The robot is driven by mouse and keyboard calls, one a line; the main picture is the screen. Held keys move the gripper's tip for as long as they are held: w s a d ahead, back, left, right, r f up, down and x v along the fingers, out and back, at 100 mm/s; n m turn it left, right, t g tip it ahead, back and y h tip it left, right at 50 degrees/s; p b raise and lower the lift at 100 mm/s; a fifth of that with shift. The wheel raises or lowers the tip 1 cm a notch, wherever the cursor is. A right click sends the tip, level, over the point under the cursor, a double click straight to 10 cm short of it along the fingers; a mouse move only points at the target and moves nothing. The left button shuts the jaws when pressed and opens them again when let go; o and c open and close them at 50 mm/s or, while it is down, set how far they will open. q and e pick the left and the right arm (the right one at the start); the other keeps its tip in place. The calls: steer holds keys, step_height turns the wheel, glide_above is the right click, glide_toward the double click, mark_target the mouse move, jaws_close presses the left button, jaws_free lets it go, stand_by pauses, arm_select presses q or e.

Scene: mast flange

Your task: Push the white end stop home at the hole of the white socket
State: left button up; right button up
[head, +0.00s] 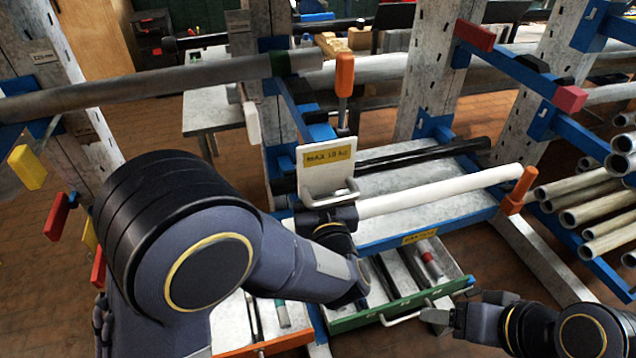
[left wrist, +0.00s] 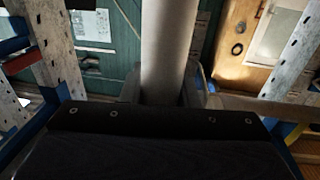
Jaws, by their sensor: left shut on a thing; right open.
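A white plate with a yellow load label, apparently the end stop (head: 327,168), stands tilted at the middle of the rack in the head view. My left gripper (head: 329,195) is at its lower edge. In the left wrist view a pale body (left wrist: 168,50), seemingly the same piece, rises between the close-set fingers (left wrist: 168,92). Its lower end and the socket's hole are hidden; I cannot tell how they meet.
A white tube (head: 440,192) lies right of my left gripper, with an orange stop (head: 519,188) at its end. A green-fronted drawer (head: 400,310) sits below. Loose pipes (head: 590,205) fill the right side.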

arm_select(q)
steer(key=shift+d+r+t, duration=0.25)
steer(key=shift+r+t, duration=0.05)
steer(key=shift+r, duration=0.05)
steer(key=shift+d+f+b, duration=0.1)
steer(key=shift+f+b, duration=2.25)
steer(key=shift+f, duration=0.65)
steer(key=shift+s, duration=0.2)
steer(key=shift+f+b, duration=2.65)
steer(key=shift+f, duration=0.25)
steer(key=o, duration=1.1)
